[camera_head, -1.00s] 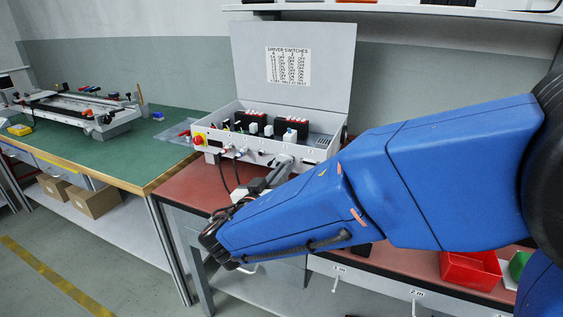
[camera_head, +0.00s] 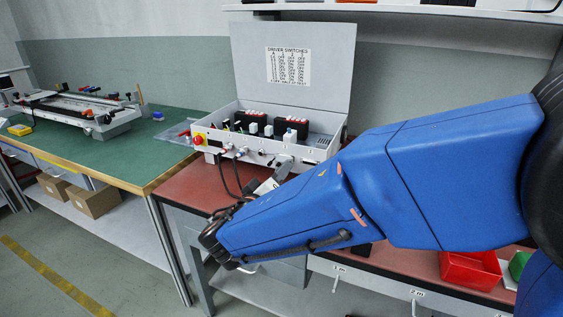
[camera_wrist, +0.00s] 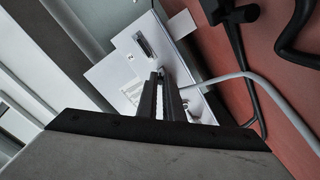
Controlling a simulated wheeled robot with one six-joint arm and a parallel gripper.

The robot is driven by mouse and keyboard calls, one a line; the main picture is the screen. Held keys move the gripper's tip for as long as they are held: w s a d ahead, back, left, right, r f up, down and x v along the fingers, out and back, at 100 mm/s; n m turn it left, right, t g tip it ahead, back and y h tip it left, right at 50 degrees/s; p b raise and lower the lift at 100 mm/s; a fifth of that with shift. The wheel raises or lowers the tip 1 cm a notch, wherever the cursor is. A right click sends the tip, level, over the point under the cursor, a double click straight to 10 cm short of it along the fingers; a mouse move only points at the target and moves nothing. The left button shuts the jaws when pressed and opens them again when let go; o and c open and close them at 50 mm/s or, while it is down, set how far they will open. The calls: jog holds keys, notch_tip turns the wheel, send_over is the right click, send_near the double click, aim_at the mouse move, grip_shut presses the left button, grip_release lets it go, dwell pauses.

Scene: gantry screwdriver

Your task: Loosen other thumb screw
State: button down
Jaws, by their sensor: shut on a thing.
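The open grey control box (camera_head: 310,153) stands on the red bench, its lid raised. My gripper (camera_head: 287,166) reaches its front panel near the right side in the head view. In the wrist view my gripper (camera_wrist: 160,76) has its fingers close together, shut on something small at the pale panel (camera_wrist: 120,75). I take this to be the thumb screw, but the fingers hide it. A grey slotted connector (camera_wrist: 147,45) sits beside the fingertips, slightly up and left. I cannot tell the other thumb screw apart from it.
Black cables (camera_wrist: 240,55) and a light grey cable (camera_wrist: 270,88) run close to the right of my fingers in the wrist view. A red emergency button (camera_head: 198,140) is at the box's left. A red bin (camera_head: 470,270) stands at the lower right.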

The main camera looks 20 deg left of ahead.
jog(key=n, duration=0.6)
jog(key=shift+n, duration=0.3)
jog(key=c, duration=2.1)
grip_release()
jog(key=shift+s, duration=0.1)
jog(key=shift+s+a, duration=0.15)
jog(key=shift+s, duration=1.3)
jog(key=shift+s+a, duration=0.1)
jog(key=shift+s, duration=1.35)
